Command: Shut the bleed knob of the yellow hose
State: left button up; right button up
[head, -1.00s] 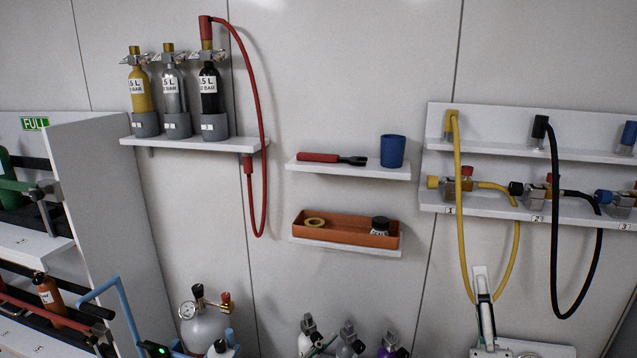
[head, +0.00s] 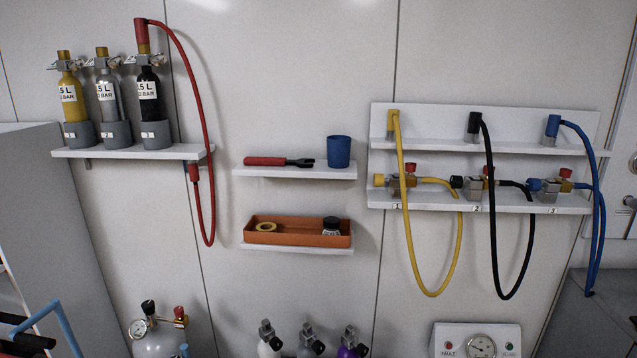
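The yellow hose (head: 408,235) hangs in a loop from a yellow fitting (head: 393,120) on the upper right shelf. Its other end joins valve block 1 (head: 399,185) on the shelf below. A small red knob (head: 410,168) sits on top of this block, partly behind the hose. A yellow round knob (head: 379,180) is at the block's left end. Whether either knob is open or shut is too small to tell. Neither of my grippers shows in the head view.
Black (head: 491,235) and blue (head: 598,220) hoses hang to the right of the yellow one, each with a similar valve block. A gauge box (head: 475,340) stands below. A middle shelf holds an orange tray (head: 298,239). Small cylinders (head: 310,345) stand at the bottom centre.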

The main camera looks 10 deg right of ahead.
aim_at(410, 167)
jog(key=i+j+z, duration=0.2)
jog(key=j+z, duration=0.15)
jog(key=z, duration=0.15)
jog(key=i+j+z, duration=0.2)
jog(key=j+z, duration=0.3)
jog(key=l, duration=0.15)
